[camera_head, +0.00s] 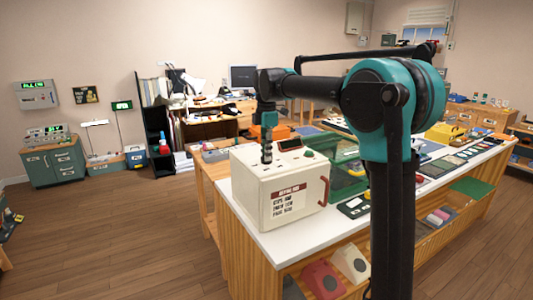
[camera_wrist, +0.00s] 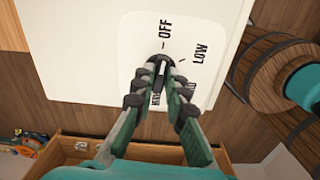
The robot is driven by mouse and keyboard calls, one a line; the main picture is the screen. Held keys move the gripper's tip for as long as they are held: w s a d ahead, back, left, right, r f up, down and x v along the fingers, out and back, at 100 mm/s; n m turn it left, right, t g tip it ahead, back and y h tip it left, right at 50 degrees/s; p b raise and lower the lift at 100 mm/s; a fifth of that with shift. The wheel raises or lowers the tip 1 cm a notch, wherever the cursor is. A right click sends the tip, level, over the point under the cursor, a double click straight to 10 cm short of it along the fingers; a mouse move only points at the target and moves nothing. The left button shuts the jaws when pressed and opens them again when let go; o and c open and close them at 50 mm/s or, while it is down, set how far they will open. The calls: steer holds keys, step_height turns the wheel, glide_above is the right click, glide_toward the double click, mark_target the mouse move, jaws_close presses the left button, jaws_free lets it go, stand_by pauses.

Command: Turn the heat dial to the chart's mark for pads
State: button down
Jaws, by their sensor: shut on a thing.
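The cream box (camera_head: 262,205) stands on the near left end of the white counter. A chart (camera_head: 288,201) with a red heading is on its front face; its lines are too small to read surely. The heat dial (camera_wrist: 162,60) is dark with a white line, on the box's top face. OFF is at the top of its scale and LOW at the upper right; the lower words are partly hidden by the fingers. The white line points roughly toward OFF. My gripper (camera_wrist: 162,76) is shut on the dial. In the head view my gripper (camera_head: 267,152) comes down from above onto the box top.
A red handle (camera_head: 324,191) is on the box's front right edge. A green container (camera_head: 346,180) stands just right of the box. Several small items lie along the counter (camera_head: 420,192). The wooden floor (camera_head: 120,235) to the left is clear.

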steer(key=m, duration=0.8)
steer(key=shift+m, duration=0.4)
steer(key=m, duration=0.4)
steer(key=shift+m, duration=0.3)
steer(key=m, duration=1.3)
steer(key=shift+m, duration=0.3)
steer(key=m, duration=0.4)
steer(key=shift+m, duration=2.1)
